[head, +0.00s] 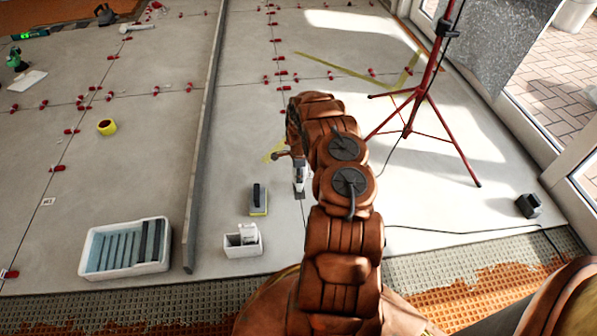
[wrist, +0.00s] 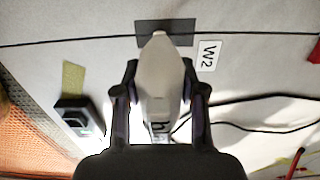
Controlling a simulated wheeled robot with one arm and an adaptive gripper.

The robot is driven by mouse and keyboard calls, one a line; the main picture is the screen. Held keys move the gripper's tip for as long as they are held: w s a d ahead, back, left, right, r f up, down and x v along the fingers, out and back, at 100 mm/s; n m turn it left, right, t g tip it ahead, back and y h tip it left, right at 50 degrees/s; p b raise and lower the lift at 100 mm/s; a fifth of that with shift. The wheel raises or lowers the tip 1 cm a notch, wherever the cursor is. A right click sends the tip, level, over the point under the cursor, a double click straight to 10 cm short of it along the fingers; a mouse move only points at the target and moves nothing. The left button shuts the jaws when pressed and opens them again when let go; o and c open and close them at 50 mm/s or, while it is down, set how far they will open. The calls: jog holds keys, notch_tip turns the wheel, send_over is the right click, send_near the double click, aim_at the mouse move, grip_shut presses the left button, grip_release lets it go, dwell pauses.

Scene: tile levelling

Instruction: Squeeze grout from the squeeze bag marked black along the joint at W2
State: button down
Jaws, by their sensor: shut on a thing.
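My gripper (wrist: 160,72) is shut on a pale squeeze bag (wrist: 160,100), with one finger on each side. Only the letters "bl" show on the bag; the rest is hidden by my gripper. The bag's narrow tip reaches a dark grey rectangular patch (wrist: 181,27) on the floor. I cannot tell whether it touches. A thin dark joint (wrist: 70,41) runs across the wrist view and meets this patch. The white label W2 (wrist: 208,56) lies just right of it. In the head view the white bag (head: 300,179) hangs below my arm, tip down, over the dark patch (head: 299,196).
A red tripod (head: 407,130) stands to the right with spread legs. A float (head: 259,199), a small white box (head: 242,241) and a white tray (head: 92,270) stand left of my arm. A long grey bar (head: 203,140) lies on the tiles. A dark cable (head: 450,232) crosses the floor.

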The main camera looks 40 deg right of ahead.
jog(key=shift+s+a, duration=0.2)
jog(key=shift+s+a+p, duration=0.3)
jog(key=shift+s, duration=0.15)
jog(key=shift+s+a, duration=0.3)
jog(key=shift+s, duration=0.1)
jog(key=shift+s+a+p, duration=0.35)
jog(key=shift+s, duration=0.15)
jog(key=shift+s+a, duration=0.2)
dwell(0.4)
